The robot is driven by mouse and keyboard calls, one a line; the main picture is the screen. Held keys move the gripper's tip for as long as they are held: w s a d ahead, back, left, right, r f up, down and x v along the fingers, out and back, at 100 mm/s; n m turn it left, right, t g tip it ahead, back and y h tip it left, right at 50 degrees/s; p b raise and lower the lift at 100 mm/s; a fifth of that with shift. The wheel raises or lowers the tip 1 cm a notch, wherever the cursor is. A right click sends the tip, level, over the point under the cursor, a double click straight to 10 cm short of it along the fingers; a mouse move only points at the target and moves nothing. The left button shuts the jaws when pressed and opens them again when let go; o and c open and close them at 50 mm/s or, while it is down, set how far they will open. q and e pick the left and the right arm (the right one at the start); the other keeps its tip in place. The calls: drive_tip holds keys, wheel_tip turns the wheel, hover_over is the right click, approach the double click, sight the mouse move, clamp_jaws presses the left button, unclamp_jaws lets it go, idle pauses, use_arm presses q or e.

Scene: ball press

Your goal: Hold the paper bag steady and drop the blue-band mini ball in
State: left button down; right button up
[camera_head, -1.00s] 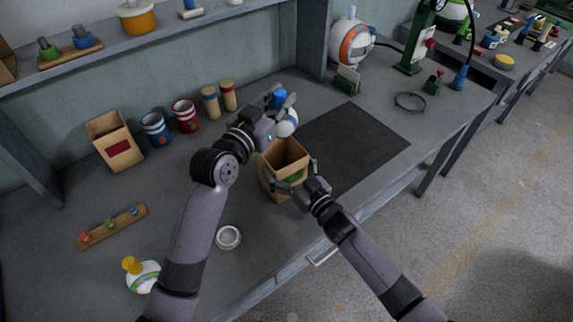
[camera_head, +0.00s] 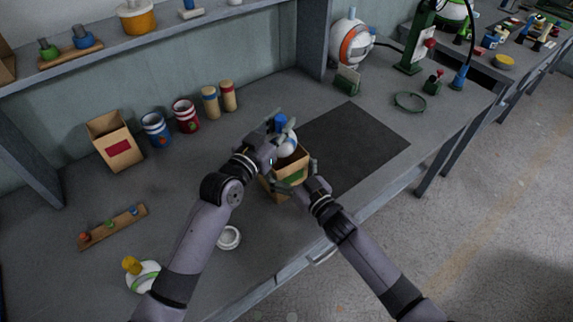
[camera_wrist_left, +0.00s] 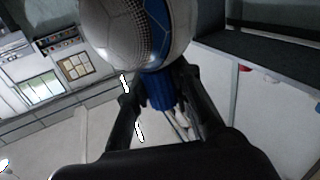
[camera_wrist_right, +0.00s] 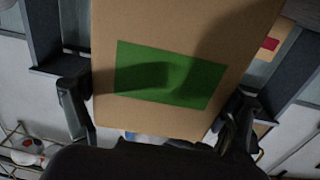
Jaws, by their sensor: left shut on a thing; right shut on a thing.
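The blue-band mini ball (camera_head: 287,146) is white with a blue cap. In the left wrist view the ball (camera_wrist_left: 140,32) shows large, with its blue cap (camera_wrist_left: 159,88) between the fingers. My left gripper (camera_head: 281,130) is shut on that cap and holds the ball above the paper bag's opening. The brown paper bag (camera_head: 299,161) has a green label and stands open at the top. My right gripper (camera_head: 295,186) is shut on the bag's near side. In the right wrist view the bag (camera_wrist_right: 190,118) sits between both fingers. The bag's inside is mostly hidden by the ball and left gripper.
Another bag with a red label (camera_head: 116,146) stands at the left, beside blue and red striped cups (camera_head: 155,130). A dark mat (camera_head: 355,142) lies right of the held bag, bare. A white ring (camera_head: 228,238) and a yellow-capped ball (camera_head: 142,272) lie at the front left.

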use_arm(q)
drive_tip(key=shift+f, duration=0.6)
drive_tip(key=c, duration=1.3)
unclamp_jaws()
drive_tip(key=shift+c, duration=0.2)
drive_tip(key=shift+s, duration=0.1)
drive_tip(key=v, duration=1.2)
use_arm(e)
drive_tip(key=o, duration=1)
drive_tip(key=shift+c, duration=0.2)
